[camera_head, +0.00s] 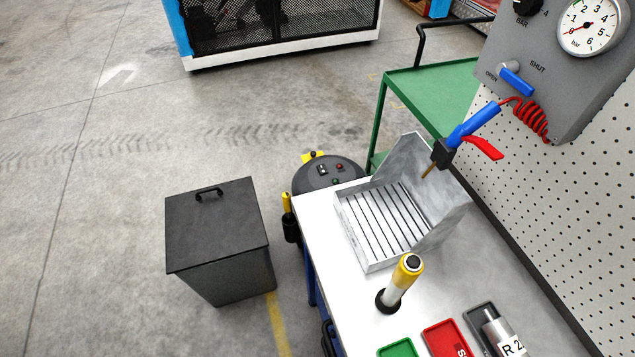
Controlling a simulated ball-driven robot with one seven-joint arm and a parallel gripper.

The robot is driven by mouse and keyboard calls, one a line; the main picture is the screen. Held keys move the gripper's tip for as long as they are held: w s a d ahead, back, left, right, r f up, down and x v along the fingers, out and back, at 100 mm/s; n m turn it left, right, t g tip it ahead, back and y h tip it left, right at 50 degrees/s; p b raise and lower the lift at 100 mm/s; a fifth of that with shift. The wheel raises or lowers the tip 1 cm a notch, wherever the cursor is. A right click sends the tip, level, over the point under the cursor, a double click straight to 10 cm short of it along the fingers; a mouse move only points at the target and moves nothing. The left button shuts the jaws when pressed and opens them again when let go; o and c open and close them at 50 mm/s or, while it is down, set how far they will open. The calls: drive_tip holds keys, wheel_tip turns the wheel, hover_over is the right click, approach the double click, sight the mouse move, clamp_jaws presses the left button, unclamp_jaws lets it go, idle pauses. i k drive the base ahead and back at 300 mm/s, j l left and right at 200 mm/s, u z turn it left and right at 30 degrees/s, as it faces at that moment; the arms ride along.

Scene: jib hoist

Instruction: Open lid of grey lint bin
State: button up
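The grey lint bin (245,280) is a dark grey box standing on the floor left of the white worktop. Its flat square lid (215,235) lies shut on top, with no gap visible at the near edges. A small black bar handle (208,192) stands up from the lid near its far edge. Nothing touches the lid or the handle. The bin's inside is hidden. My gripper is not in view.
The white worktop (335,300) is right of the bin, bearing a slatted metal tray (380,220) and a yellow-and-white cylinder (400,283). A dark round-topped unit (325,178) stands behind, beside the worktop. Floor left of the bin is clear.

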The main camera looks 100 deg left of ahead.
sight(220, 221)
drive_tip(key=u, duration=2.1)
drive_tip(key=l+u, duration=0.2)
drive_tip(key=u, duration=0.25)
drive_tip(key=l+u, duration=0.15)
drive_tip(key=u, duration=0.25)
drive_tip(key=l+u, duration=0.2)
drive_tip(key=u, duration=0.25)
drive_tip(key=l+u, duration=0.15)
drive_tip(key=u, duration=0.25)
drive_tip(key=k+l, duration=0.2)
drive_tip(key=l, duration=0.15)
drive_tip(key=k+l, duration=0.2)
drive_tip(key=l, duration=0.15)
drive_tip(key=k+l, duration=0.2)
drive_tip(key=i+l, duration=0.1)
drive_tip(key=i, duration=1.1)
drive_tip(key=j+u, duration=0.05)
